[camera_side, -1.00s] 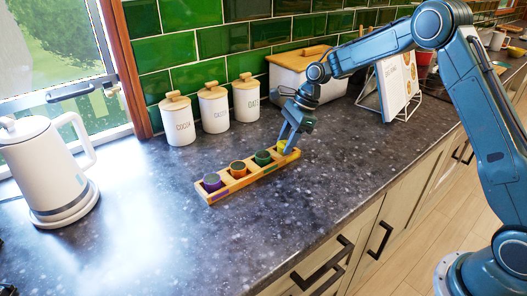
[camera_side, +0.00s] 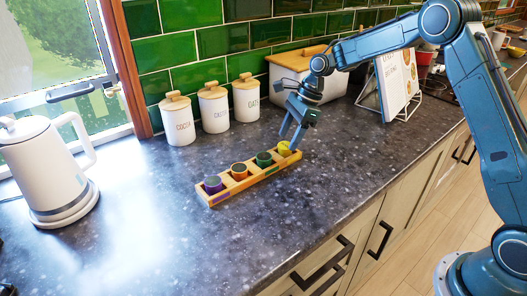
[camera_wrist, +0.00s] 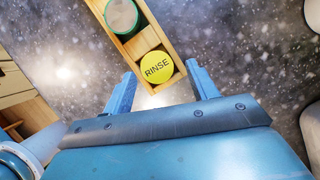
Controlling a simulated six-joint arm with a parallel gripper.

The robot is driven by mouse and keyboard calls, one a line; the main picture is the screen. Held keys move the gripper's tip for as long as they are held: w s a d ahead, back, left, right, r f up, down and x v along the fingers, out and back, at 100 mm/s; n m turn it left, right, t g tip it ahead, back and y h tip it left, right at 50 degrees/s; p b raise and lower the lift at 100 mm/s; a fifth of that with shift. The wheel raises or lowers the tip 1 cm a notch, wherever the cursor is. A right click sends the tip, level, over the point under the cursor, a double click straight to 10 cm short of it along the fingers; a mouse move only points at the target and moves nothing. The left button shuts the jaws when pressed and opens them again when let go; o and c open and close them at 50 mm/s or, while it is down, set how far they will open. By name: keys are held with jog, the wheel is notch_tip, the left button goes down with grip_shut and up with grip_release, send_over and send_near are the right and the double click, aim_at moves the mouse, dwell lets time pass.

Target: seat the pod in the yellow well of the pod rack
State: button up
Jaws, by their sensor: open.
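The wooden pod rack (camera_side: 228,191) lies on the dark counter and holds a row of coloured pods. The yellow pod (camera_side: 284,148) sits in the well at the rack's right end. In the wrist view the yellow pod (camera_wrist: 157,67) shows a round top marked RINSE, within the rack's end walls (camera_wrist: 178,48). My gripper (camera_side: 291,143) is open just above that end of the rack. In the wrist view its fingers (camera_wrist: 162,85) stand apart on either side of the rack's end, touching nothing that I can see. How deep the pod sits is hard to tell.
Purple (camera_side: 213,184), orange (camera_side: 239,171) and green (camera_side: 263,159) pods fill the other wells. White canisters (camera_side: 213,108) and a bread bin (camera_side: 297,78) stand behind. A white kettle (camera_side: 45,170) is at left. The counter in front of the rack is clear.

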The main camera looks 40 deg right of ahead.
jog(key=v, duration=1)
jog(key=shift+r, duration=0.15)
jog(key=s+a+r+n+t+h, duration=0.1)
jog(key=s+a+r+n, duration=0.2)
jog(key=s+r+n, duration=0.45)
jog(key=s+a+r+n+t+h, duration=0.1)
jog(key=s+a+r+n, duration=0.2)
jog(key=s, duration=0.7)
jog(key=s+d+f+n+t+h, duration=0.1)
jog(key=s+f+n, duration=0.1)
jog(key=s+n, duration=0.4)
jog(key=s+d+f+n+t+h, duration=0.1)
jog(key=s+n, duration=0.4)
jog(key=s, duration=0.6)
jog(key=shift+s+d+f+n, duration=0.25)
jog(key=shift+f+n, duration=0.1)
jog(key=shift+f, duration=0.25)
